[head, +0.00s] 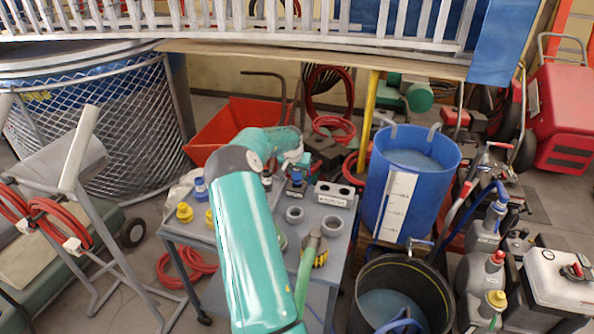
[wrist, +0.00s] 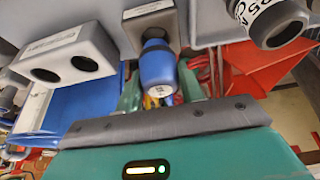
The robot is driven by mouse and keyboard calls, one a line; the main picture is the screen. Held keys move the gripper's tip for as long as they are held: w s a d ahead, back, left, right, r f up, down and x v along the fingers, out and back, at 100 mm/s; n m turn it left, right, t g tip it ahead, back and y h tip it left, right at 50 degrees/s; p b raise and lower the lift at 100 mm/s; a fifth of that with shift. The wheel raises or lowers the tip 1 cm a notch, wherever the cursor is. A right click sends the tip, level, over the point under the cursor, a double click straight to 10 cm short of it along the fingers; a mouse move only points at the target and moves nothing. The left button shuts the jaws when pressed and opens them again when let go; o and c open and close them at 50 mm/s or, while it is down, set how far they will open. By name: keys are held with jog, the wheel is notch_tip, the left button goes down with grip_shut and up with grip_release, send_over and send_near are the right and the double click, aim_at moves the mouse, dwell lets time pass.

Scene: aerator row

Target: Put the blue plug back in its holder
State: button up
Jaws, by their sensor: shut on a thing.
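The blue plug (wrist: 158,66) is between the two green fingers of my gripper (wrist: 160,88) in the wrist view, and the gripper is shut on it. In the head view the blue plug (head: 297,177) shows at the end of my arm, above the back of the grey table. In the wrist view the plug's far end meets the dark opening of a grey labelled block (wrist: 148,22), which looks like its holder. I cannot tell how deep the plug sits in it.
A grey block with two empty holes (wrist: 78,52) stands beside the plug; it also shows in the head view (head: 335,188). A labelled dark round fitting (wrist: 268,22) is on the other side. Yellow plugs (head: 184,212) stand left on the table. A blue bucket (head: 440,163) stands right.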

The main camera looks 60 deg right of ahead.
aim_at(297, 178)
jog(key=shift+f, duration=1.7)
jog(key=o, duration=1.1)
jog(key=v, duration=1.3)
jog(key=shift+a+r, duration=0.1)
jog(key=shift+r, duration=0.3)
